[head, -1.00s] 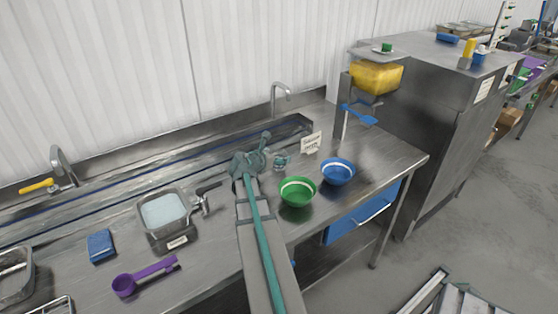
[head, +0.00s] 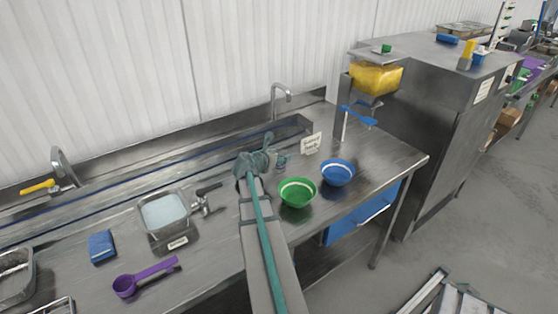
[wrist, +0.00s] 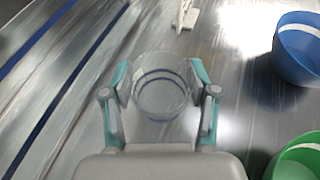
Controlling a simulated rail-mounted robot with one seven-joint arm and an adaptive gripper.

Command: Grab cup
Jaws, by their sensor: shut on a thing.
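A clear, see-through cup (wrist: 161,88) stands between my gripper's fingers in the wrist view, with a finger touching each side. My gripper (wrist: 159,82) is shut on it, over the steel counter. In the head view my gripper (head: 268,160) is at the middle of the counter, behind the green bowl. The cup (head: 281,161) shows there only as a small faint shape beside the gripper, mostly hidden. I cannot tell whether the cup's base touches the counter.
A green bowl (head: 297,193) and a blue bowl (head: 337,173) stand close by on the right. A small sign (head: 311,144) stands behind them.

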